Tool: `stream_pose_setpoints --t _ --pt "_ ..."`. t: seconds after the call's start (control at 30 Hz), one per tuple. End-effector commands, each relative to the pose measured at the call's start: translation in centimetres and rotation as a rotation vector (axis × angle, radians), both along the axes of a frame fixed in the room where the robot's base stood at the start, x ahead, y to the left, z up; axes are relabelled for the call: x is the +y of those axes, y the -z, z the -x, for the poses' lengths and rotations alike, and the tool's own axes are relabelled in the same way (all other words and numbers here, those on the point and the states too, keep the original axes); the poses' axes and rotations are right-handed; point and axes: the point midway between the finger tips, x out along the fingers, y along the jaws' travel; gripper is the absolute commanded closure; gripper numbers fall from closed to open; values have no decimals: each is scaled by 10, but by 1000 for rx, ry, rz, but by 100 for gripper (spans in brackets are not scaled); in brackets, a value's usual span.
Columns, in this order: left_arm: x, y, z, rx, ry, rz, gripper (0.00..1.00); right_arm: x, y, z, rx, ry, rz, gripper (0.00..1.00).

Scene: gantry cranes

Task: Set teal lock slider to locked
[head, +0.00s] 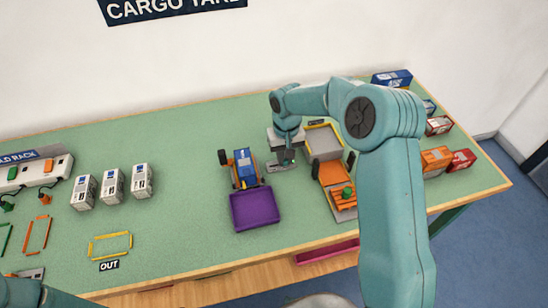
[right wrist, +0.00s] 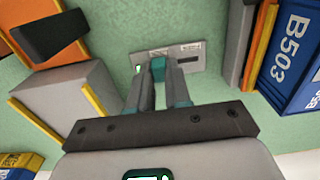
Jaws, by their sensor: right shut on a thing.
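The teal lock slider (right wrist: 158,68) shows in the right wrist view as a small teal block on a light grey plate (right wrist: 188,58) with printed labels and a dark slot at its right. My right gripper (right wrist: 158,76) is shut on the slider, one finger on each side. A small green spot shows at the plate's left end. In the head view my right gripper (head: 287,158) points down at the plate (head: 276,165), and its fingers hide the slider there. The slider's exact setting is hard to read. My left gripper is out of view.
A blue and orange vehicle (head: 244,166) with a purple tray (head: 255,209) stands left of the plate. An orange vehicle (head: 334,183) and a grey, yellow-edged tray (head: 323,142) stand to its right. Small coloured containers (head: 436,160) line the right end of the green table.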

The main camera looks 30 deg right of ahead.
Motion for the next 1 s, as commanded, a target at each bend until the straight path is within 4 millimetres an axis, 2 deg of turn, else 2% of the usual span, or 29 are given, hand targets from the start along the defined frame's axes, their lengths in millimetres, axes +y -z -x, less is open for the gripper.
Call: stream_pose_setpoints --t 0.27,0.3,0.37,0.73,0.87,1.0 --pt "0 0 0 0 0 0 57 -6 -1 2 1 0 3 100" --pt "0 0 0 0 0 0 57 -6 -1 2 1 0 4 76" --pt "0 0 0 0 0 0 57 -6 -1 2 1 0 4 56" --pt "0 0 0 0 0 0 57 -5 -6 1 -1 0 2 55" --pt "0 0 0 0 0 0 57 -5 -27 0 -5 -1 2 55" --pt "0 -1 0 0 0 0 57 -5 -64 0 -8 0 2 55"
